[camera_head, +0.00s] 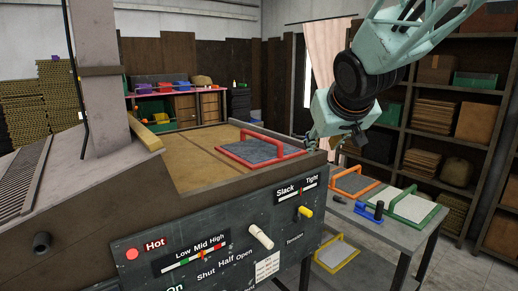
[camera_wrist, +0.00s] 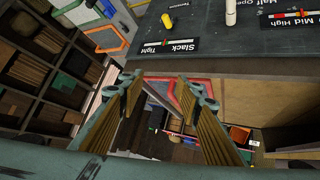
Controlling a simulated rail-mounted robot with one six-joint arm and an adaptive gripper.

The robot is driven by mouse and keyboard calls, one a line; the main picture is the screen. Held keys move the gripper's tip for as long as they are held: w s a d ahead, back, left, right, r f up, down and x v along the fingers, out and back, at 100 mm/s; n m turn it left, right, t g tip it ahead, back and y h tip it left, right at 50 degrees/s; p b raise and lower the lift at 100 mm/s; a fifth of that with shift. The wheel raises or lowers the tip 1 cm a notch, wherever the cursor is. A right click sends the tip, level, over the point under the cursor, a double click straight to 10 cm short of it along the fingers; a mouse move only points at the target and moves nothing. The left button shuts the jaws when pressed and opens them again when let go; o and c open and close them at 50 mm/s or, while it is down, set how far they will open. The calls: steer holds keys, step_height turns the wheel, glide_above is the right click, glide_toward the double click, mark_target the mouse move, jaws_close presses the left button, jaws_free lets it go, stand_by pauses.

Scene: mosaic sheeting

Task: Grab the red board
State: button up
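The red board (camera_head: 255,152) is a flat grey panel with a red frame and a raised red handle. It lies on the tan bed of the machine, near its right edge, in the head view. In the wrist view part of its red edge (camera_wrist: 172,93) shows between my fingers, partly hidden by the right finger. My gripper (camera_head: 329,142) hangs just right of the board, apart from it, above the machine's edge. In the wrist view my gripper (camera_wrist: 158,82) has its two fingers spread, with nothing held between them.
The machine's dark control panel (camera_head: 225,235) has knobs standing out at the front. A side table (camera_head: 385,235) at the right holds an orange board (camera_head: 353,183), a green-framed board (camera_head: 408,207) and a blue tool (camera_head: 369,212). A yellow-framed board (camera_head: 336,255) lies lower down. Shelves (camera_head: 455,88) stand behind.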

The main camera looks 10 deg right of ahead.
steer(key=w+n+t+y+p, duration=0.2)
steer(key=w+t+y+p, duration=0.15)
steer(key=w, duration=2.05)
steer(key=n+t+y+p, duration=0.1)
steer(key=n+y+p, duration=0.15)
steer(key=y, duration=0.25)
glide_toward(265, 137)
steer(key=shift+s+d+r+b, duration=0.35)
steer(key=shift+d+r+b, duration=0.2)
steer(key=shift+d, duration=0.2)
steer(key=shift+w+a+f+n+y, duration=0.15)
steer(key=shift+w+f+n+y, duration=0.05)
steer(key=shift+f+y, duration=0.15)
steer(key=shift+w+a+f+n+y, duration=0.15)
steer(key=shift+f+y, duration=0.05)
steer(key=shift+f, duration=0.15)
steer(key=shift+w, duration=0.1)
steer(key=shift+p+x, duration=0.5)
steer(key=shift+x, duration=3.75)
